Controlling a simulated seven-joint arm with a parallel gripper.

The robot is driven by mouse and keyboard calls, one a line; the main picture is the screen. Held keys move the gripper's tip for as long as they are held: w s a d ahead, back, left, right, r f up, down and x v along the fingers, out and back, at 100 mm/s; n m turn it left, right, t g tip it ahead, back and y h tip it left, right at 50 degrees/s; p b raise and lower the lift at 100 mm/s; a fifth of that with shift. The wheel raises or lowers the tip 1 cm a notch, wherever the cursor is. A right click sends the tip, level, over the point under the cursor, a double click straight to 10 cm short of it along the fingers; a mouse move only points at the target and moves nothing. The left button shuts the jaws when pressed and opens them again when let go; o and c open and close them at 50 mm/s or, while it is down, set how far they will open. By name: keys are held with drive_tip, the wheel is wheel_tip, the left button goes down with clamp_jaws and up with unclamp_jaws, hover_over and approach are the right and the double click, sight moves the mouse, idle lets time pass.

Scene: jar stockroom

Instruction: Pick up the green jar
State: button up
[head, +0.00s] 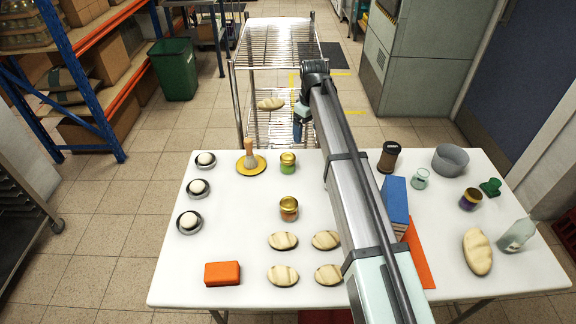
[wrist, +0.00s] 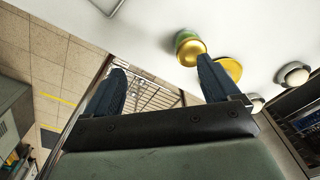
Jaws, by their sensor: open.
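The green jar (head: 287,168) with a gold lid stands upright near the far edge of the white table, left of my arm. In the wrist view the jar (wrist: 187,36) shows near the top, beyond the tip of the right-hand finger, with its gold lid towards me. My gripper (head: 299,128) is just past the table's far edge, right of the jar and apart from it. Its two blue fingers (wrist: 160,68) are spread in the wrist view with nothing between them. A second gold-lidded jar (head: 289,209), brown-orange inside, stands nearer on the table.
Bowls with white balls (head: 198,187) line the left side. Several bread rolls (head: 283,241) lie nearer. A blue box (head: 396,200) is right of my arm. A wire rack (head: 280,45) stands behind the table.

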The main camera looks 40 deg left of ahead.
drive_tip(key=n, duration=0.1)
hover_over(288, 157)
wheel_tip(288, 157, down, 13)
drive_tip(key=shift+f, duration=0.15)
idle(0.6)
drive_tip(key=shift+a, duration=0.1)
drive_tip(key=c, duration=1.3)
